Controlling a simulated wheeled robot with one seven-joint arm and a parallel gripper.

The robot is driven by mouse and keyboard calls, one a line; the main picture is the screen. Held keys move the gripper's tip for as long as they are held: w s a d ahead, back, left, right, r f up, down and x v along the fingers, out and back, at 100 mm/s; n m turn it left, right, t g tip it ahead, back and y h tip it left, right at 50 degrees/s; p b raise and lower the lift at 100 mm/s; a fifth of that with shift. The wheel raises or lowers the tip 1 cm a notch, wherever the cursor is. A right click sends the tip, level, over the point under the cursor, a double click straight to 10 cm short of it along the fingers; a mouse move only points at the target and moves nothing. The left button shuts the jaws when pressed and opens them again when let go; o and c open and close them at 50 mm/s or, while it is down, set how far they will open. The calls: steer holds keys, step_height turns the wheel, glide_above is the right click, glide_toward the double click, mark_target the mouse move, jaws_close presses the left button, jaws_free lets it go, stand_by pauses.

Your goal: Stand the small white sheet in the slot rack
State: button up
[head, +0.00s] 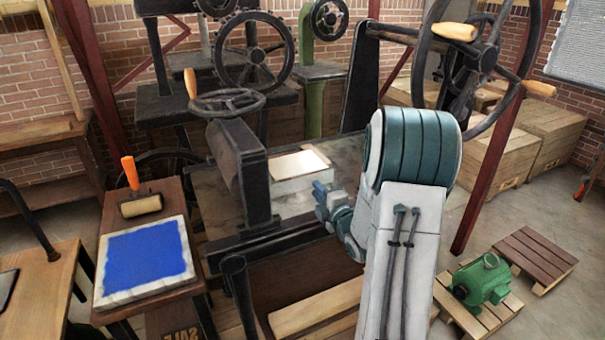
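A small white sheet (299,163) with a thin tan edge lies flat on top of a pale block (305,183) on the press bed. My arm comes up from the front, bends, and its blue-grey wrist end (330,205) is just right of and below the block. It looks apart from the sheet, but the depth is hard to judge. The fingers of my gripper cannot be made out, and nothing shows as held. I cannot make out a slot rack; my arm hides part of the bed's right side.
The press has a dark roller frame (240,170) left of the block and a large spoked wheel (480,60) at right. A blue inking slab (146,257) and a roller with an orange handle (140,203) are at left. A green motor (483,280) sits on a pallet.

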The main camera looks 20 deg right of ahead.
mark_target(303, 173)
steer(key=w, duration=0.2)
steer(key=w+p, duration=0.1)
steer(key=w, duration=0.4)
steer(key=shift+w+a+f, duration=0.1)
steer(key=shift+a+f, duration=0.05)
steer(key=shift+f, duration=0.1)
steer(key=shift+w+r+b, duration=0.15)
steer(key=shift+w+b, duration=0.3)
steer(key=shift+w, duration=0.3)
steer(key=shift+w+r, duration=0.1)
steer(key=shift+r, duration=0.05)
jaws_close()
step_height(303, 173, up, 3)
steer(key=shift+p, duration=0.35)
